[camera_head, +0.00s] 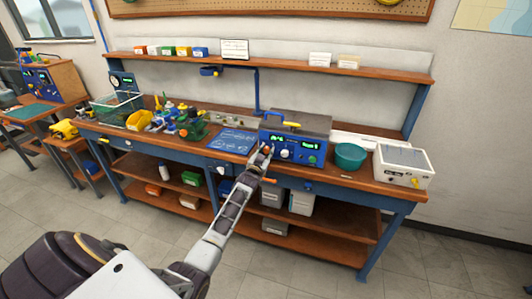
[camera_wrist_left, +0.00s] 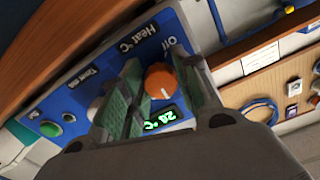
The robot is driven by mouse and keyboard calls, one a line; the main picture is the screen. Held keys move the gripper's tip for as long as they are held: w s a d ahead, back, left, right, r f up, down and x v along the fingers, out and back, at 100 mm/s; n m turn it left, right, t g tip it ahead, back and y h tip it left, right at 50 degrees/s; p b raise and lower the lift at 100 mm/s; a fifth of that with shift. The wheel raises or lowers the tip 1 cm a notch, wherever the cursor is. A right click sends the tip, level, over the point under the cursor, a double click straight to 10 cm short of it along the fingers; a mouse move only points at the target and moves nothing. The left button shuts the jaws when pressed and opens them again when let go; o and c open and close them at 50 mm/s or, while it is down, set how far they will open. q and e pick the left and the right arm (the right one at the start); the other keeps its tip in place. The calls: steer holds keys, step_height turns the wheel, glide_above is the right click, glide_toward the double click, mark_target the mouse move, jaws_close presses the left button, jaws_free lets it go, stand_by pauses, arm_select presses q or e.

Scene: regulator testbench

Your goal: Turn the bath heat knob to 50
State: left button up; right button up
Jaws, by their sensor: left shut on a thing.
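The bath (camera_head: 298,125) stands on the workbench, with a blue front panel carrying green displays and knobs. In the left wrist view the orange heat knob (camera_wrist_left: 160,81) sits on that panel near the "Heat °C" and "Off" labels, with the view turned nearly upside down. A green display (camera_wrist_left: 158,119) beside it seems to read 28 °C. My left gripper (camera_head: 266,151) is at the left part of the panel. In its wrist view the green-padded fingers (camera_wrist_left: 163,85) are shut on the heat knob, one on each side. My right gripper is not in view.
A teal bowl (camera_head: 349,156) and a white box (camera_head: 403,166) stand right of the bath. A blue mat (camera_head: 232,141) lies to its left. A green button (camera_wrist_left: 70,118) and a "Time min" label are on the same panel. A shelf (camera_head: 280,65) runs above.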

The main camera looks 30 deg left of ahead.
arm_select(q)
steer(key=shift+f+m, duration=0.1)
steer(key=shift+m, duration=1.8)
steer(key=m+b, duration=0.1)
steer(key=m, duration=0.2)
steer(key=shift+m, duration=0.5)
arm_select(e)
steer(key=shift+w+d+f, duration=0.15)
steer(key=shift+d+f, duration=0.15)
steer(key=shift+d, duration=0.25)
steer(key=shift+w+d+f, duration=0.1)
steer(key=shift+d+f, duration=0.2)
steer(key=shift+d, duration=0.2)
arm_select(q)
steer(key=shift+m, duration=0.3)
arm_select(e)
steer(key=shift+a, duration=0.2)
arm_select(q)
steer(key=o, duration=1)
